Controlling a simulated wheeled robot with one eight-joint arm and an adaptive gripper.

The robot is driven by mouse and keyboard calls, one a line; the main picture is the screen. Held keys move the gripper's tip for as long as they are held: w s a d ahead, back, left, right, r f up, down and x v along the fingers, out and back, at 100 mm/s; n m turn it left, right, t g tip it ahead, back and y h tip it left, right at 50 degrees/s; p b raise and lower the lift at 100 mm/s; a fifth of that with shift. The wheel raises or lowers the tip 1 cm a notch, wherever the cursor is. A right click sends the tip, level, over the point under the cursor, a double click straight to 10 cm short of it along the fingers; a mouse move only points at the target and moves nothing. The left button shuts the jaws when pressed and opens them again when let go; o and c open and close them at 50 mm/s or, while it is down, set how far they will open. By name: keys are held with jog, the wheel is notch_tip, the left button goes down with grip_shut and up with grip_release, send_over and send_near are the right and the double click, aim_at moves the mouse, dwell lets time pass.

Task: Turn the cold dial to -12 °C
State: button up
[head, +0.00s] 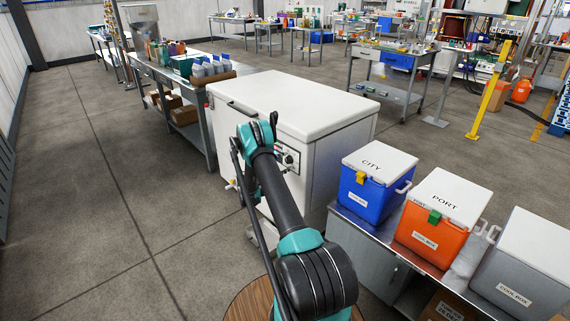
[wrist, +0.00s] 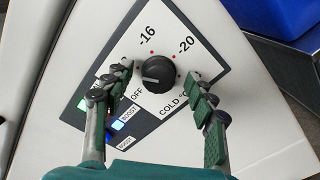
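The cold dial (wrist: 158,73) is a round black knob on a white and dark panel (wrist: 190,50) in the wrist view. Its pale pointer mark faces left, toward the OFF lettering. Printed marks -16 and -20 with red dots lie above it. I cannot read a -12 mark; the left finger covers part of the scale. My gripper (wrist: 159,77) is open, with one finger on each side of the dial and gaps to it. In the head view the panel (head: 288,159) shows on the white chest freezer (head: 335,135), partly behind my arm.
A lit blue switch (wrist: 117,124) marked BOOST sits below left of the dial, near the left finger. A blue cool box (head: 366,197) and an orange one (head: 428,236) stand on a bench right of the freezer. The floor at left is clear.

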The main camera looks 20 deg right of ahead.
jog(key=v, duration=1.2)
jog(key=shift+r, duration=0.1)
